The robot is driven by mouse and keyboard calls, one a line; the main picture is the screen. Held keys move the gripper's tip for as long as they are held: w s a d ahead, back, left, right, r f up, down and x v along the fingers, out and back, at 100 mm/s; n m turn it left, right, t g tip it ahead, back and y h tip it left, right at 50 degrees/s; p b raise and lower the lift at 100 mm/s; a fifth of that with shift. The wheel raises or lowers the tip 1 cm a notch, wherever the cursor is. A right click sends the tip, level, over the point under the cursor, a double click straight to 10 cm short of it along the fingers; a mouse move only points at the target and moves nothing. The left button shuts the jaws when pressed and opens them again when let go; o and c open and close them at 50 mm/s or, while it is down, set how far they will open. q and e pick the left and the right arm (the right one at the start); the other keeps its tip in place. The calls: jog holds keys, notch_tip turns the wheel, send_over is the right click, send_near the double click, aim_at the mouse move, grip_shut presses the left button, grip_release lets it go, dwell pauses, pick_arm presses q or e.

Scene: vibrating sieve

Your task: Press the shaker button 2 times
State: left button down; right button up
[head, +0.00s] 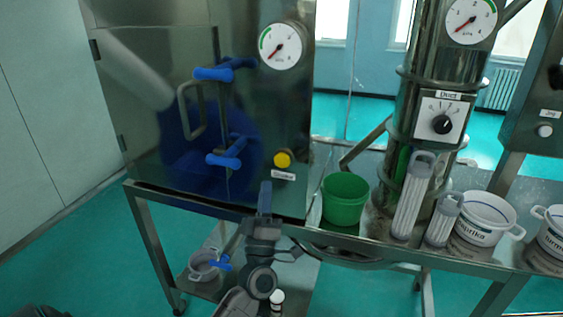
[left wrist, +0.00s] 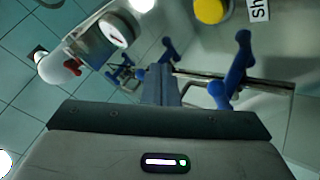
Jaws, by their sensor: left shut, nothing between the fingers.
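The yellow shaker button (head: 282,160) is on the lower right of the steel cabinet's front, just above a white label (head: 283,176). In the left wrist view the yellow button (left wrist: 210,10) is at the top edge, beside the cut-off label starting "Sh" (left wrist: 259,9). My left gripper (head: 265,188) is shut and empty, below and slightly left of the button in the head view, apart from it in the picture. Its closed fingers show in the left wrist view (left wrist: 161,80). My right gripper is not in view.
Blue-handled latches (head: 214,73) are on the steel cabinet (head: 296,100), with a dial gauge (head: 280,46) above the button. Another button marked "Jog" (head: 545,131) is far right.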

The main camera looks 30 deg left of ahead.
aim_at(281, 158)
pick_arm(q)
jog(key=shift+w+a+b, duration=0.3)
jog(key=shift+w+a, duration=0.05)
jog(key=shift+w, duration=1.05)
jog(key=shift+w+a+b, duration=0.3)
jog(key=shift+w+b, duration=0.05)
jog(key=shift+w, duration=1)
jog(key=shift+w+a+b, duration=0.3)
jog(key=shift+w+a, duration=0.05)
jog(key=shift+w, duration=1.05)
jog(key=shift+w, duration=0.15)
jog(key=shift+w+a, duration=0.1)
jog(key=shift+w, duration=0.15)
jog(key=shift+w+a+r+b, duration=0.1)
jog(key=shift+w+a+b, duration=0.15)
jog(key=shift+w, duration=0.55)
jog(key=shift+s+d, duration=0.1)
jog(key=shift+s+d+p, duration=0.15)
jog(key=shift+s+p, duration=0.1)
jog(key=shift+s, duration=0.3)
jog(key=shift+s+d+p, duration=0.15)
jog(key=shift+s+p, duration=0.05)
jog(key=shift+s, duration=0.3)
jog(key=shift+s, duration=0.1)
